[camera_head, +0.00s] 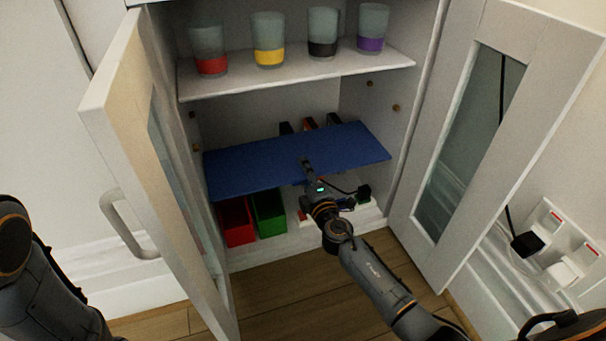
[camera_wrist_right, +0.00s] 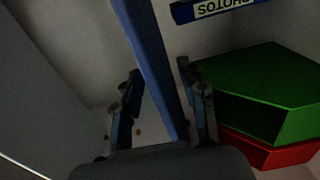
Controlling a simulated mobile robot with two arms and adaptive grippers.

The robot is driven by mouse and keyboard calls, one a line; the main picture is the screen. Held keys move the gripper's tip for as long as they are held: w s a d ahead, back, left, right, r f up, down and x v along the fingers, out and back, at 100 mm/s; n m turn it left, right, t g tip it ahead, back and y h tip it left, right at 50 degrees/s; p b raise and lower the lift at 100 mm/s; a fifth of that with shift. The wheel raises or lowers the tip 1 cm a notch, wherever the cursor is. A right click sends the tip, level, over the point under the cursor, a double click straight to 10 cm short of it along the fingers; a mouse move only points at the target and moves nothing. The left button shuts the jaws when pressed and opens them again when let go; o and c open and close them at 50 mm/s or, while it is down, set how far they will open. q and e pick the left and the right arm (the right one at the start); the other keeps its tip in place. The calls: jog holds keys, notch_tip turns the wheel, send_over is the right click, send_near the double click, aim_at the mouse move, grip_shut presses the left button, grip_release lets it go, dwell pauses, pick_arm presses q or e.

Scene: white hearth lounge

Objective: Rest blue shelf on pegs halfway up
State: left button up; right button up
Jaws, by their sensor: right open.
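The blue shelf (camera_head: 290,160) lies inside the open white cabinet, below the upper shelf and above the floor items. Its surface looks roughly level. My right gripper (camera_head: 307,168) is at its front edge. In the right wrist view the blue shelf (camera_wrist_right: 152,65) passes between the fingers of my right gripper (camera_wrist_right: 160,105), which are open, with gaps visible beside the board. Small brown pegs (camera_head: 396,107) show on the right inner wall, with others (camera_head: 196,147) on the left wall. Whether the shelf touches any peg is unclear. My left arm shows at left; its gripper is out of view.
Glass cups with coloured bands stand on the upper shelf (camera_head: 300,76). A red box (camera_head: 236,222) and green box (camera_head: 268,212) stand on the cabinet floor. The left door (camera_head: 150,170) and right door (camera_head: 470,130) stand open.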

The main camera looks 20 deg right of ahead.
grip_shut()
jog(key=shift+r, duration=0.1)
jog(key=shift+r, duration=0.15)
jog(key=shift+r+p, duration=0.65)
jog(key=shift+p, duration=0.1)
jog(key=shift+f, duration=0.1)
dwell(0.4)
jog(key=shift+b, duration=0.55)
